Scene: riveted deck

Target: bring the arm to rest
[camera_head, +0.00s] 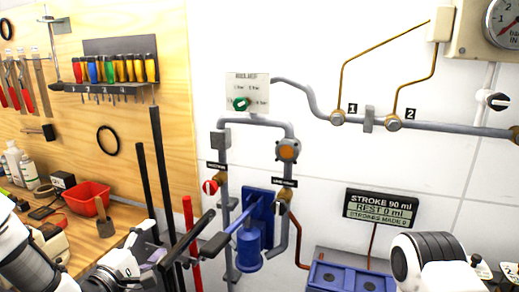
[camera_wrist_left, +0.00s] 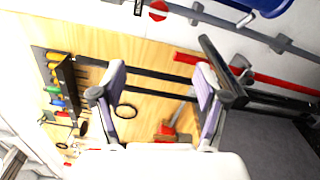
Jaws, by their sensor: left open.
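My left gripper (camera_head: 148,256) is low in the head view, left of the blue hand pump (camera_head: 249,246). In the left wrist view its two fingers stand wide apart, with a clear gap between the tips (camera_wrist_left: 160,82). Nothing is held. The pump's dark handle (camera_head: 214,244) is just right of the gripper in the head view. A dark bar shows close to the right finger in the wrist view; whether they touch I cannot tell. A white arm part of mine (camera_head: 432,262) is at the lower right; the right gripper is not in view.
A red bar (camera_head: 188,222) and black bars (camera_head: 162,170) stand near the gripper. A red bin (camera_head: 88,198) and a mallet (camera_head: 104,220) are on the left bench. A blue box (camera_head: 350,278) is below the stroke display (camera_head: 381,207).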

